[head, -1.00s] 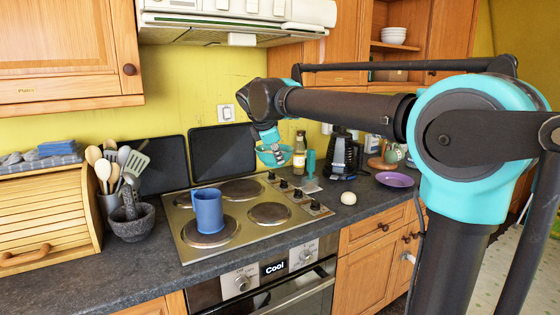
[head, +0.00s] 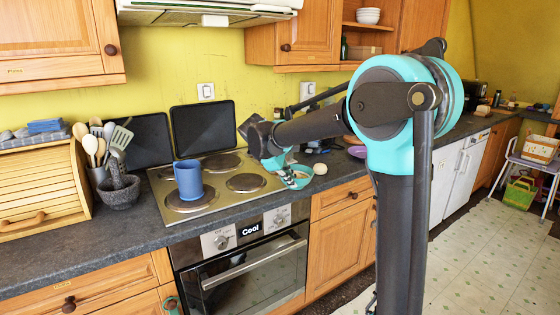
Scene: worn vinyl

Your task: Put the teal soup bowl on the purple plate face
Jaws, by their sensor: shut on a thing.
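The teal soup bowl (head: 303,183) is in my gripper (head: 288,175), tilted, near the counter's front edge just right of the stove. My gripper is shut on it; the fingers are small and partly hidden by the bowl and wrist. The purple plate (head: 356,151) lies on the counter to the right of the bowl and farther back. My arm hides its right part. The bowl and plate are apart.
A pale round thing (head: 320,168) lies right beside the bowl in the picture. A blue mug (head: 188,180) stands on the stove (head: 222,198). A utensil pot and a mortar (head: 118,192) stand left of it. My arm covers much of the counter behind.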

